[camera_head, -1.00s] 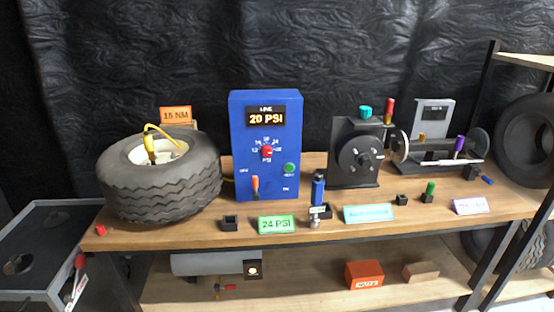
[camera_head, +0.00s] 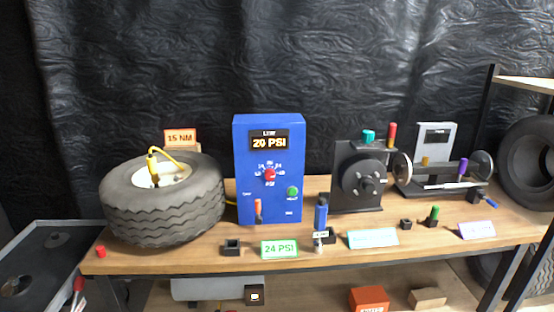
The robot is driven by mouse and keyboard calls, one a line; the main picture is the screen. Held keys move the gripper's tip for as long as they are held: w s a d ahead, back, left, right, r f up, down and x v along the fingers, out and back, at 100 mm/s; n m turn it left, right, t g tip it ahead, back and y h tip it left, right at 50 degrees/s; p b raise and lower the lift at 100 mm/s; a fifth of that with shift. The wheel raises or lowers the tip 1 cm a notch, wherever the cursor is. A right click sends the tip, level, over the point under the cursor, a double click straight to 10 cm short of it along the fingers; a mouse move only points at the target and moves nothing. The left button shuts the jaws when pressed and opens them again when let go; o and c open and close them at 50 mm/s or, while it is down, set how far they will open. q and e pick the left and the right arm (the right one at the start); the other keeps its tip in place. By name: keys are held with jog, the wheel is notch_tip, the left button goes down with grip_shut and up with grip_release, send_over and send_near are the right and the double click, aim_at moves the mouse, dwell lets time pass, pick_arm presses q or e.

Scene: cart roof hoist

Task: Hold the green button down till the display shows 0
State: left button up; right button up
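The green button (camera_head: 293,191) is on the right side of the front of a blue box (camera_head: 241,170) standing on the wooden bench. The display (camera_head: 269,140) near the top of the box reads 20 PSI under the word LINE. A red knob (camera_head: 270,174) with a number scale sits mid-face, and an orange-handled lever (camera_head: 258,209) is at the lower left. Neither of my grippers shows in the head view, and nothing touches the button.
A tyre (camera_head: 165,211) with a yellow hose lies left of the box. A blue-handled tool (camera_head: 321,216) and a green 24 PSI sign (camera_head: 279,249) stand in front. A black machine (camera_head: 358,178) is to the right. The bench's front strip (camera_head: 200,262) is mostly clear.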

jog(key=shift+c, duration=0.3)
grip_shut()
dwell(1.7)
